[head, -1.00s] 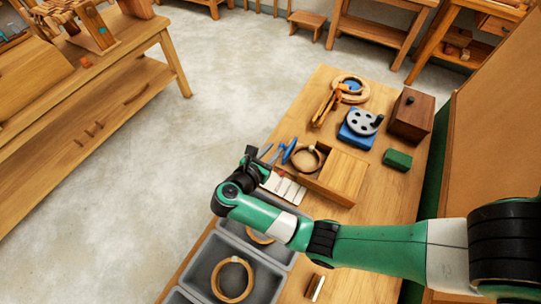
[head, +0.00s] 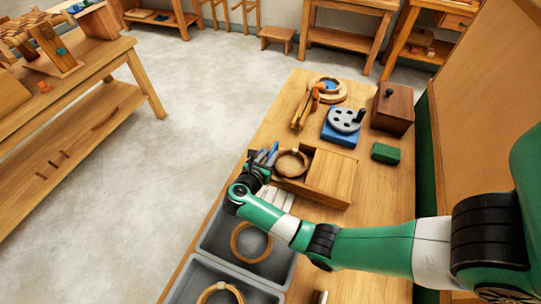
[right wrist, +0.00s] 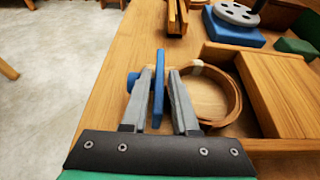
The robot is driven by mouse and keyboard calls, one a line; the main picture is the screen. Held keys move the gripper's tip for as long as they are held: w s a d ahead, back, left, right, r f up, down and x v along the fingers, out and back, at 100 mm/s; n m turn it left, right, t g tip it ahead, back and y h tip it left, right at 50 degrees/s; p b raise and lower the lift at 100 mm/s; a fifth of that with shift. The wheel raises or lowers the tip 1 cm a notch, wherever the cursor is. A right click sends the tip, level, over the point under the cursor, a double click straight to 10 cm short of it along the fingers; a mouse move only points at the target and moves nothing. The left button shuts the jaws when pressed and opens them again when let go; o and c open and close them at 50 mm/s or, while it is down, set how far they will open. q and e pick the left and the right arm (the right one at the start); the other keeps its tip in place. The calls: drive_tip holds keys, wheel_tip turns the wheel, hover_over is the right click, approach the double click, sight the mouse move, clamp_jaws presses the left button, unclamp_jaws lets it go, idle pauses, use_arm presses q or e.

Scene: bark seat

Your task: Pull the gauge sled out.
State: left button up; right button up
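The wooden box (head: 331,174) lies on the bench, with a solid wooden block or cover on its right and an open bay on its left. A wooden ring (head: 292,163) sits in the bay; it also shows in the right wrist view (right wrist: 236,98). A thin upright blue piece (right wrist: 158,88) with a round blue knob (right wrist: 132,80) stands at the box's left end. I cannot tell which part is the gauge sled. My right gripper (head: 268,156) is there, its fingers (right wrist: 161,75) on either side of the blue piece, with a gap showing on the right. My left gripper is out of view.
Grey bins (head: 206,268) holding wooden rings are at the bench's near left. A blue-based disc with a crank (head: 345,121), a dark wooden box (head: 393,108), a green block (head: 386,153) and a wooden clamp (head: 305,107) stand behind.

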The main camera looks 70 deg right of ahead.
drive_tip(key=shift+d+f, duration=0.25)
drive_tip(key=shift+d, duration=0.45)
drive_tip(key=shift+c, duration=0.3)
clamp_jaws()
idle(0.6)
